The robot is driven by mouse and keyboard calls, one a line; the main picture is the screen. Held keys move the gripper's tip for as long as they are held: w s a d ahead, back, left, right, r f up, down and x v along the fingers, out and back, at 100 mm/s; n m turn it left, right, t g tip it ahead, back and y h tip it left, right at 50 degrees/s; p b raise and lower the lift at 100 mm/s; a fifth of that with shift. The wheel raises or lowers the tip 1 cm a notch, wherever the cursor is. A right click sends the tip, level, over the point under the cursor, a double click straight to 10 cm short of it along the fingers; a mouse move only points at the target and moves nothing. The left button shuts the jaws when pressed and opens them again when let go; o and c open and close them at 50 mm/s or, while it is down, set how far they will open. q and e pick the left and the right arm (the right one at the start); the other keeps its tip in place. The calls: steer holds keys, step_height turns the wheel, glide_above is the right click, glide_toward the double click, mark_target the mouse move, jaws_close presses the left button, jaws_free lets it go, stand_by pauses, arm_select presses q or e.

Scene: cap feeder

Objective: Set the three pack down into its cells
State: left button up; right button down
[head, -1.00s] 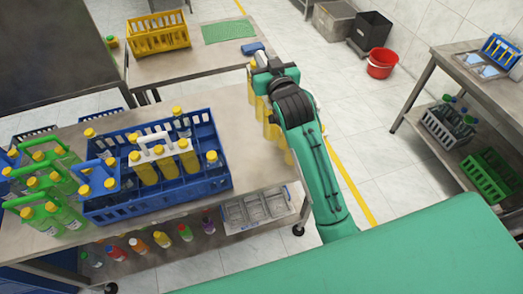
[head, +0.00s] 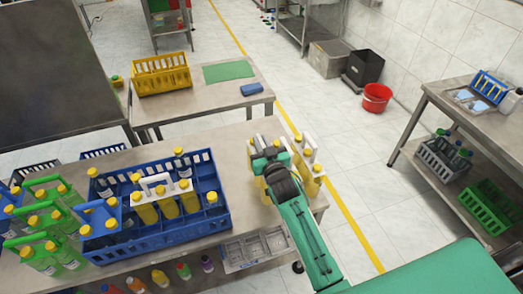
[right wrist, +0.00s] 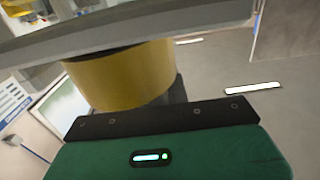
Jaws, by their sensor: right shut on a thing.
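My right gripper (head: 268,160) is shut on a pack of yellow bottles (head: 314,181) with a white carrier (head: 307,147). It is over the right end of the near table; I cannot tell if the pack touches the table. The gripper hides the pack's middle. A blue crate (head: 160,239) to the left holds another white-handled pack of three yellow bottles (head: 166,207), a blue-handled pack (head: 97,214) and single bottles. Some back-right cells look empty. My left gripper is not in view.
Green-handled packs (head: 45,225) stand left of the crate on the near table (head: 250,222). Table top is bare between crate and held pack.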

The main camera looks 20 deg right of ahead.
steer(key=shift+f+p, duration=0.3)
steer(key=shift+f, duration=1.6)
steer(key=c, duration=1.8)
jaws_free()
steer(key=shift+f, duration=0.3)
steer(key=o, duration=0.4)
steer(key=shift+s, duration=0.1)
steer(key=shift+o, duration=0.2)
steer(key=shift+r, duration=0.1)
steer(key=s+b, duration=0.3)
steer(key=s, duration=0.9)
steer(key=shift+d, duration=0.2)
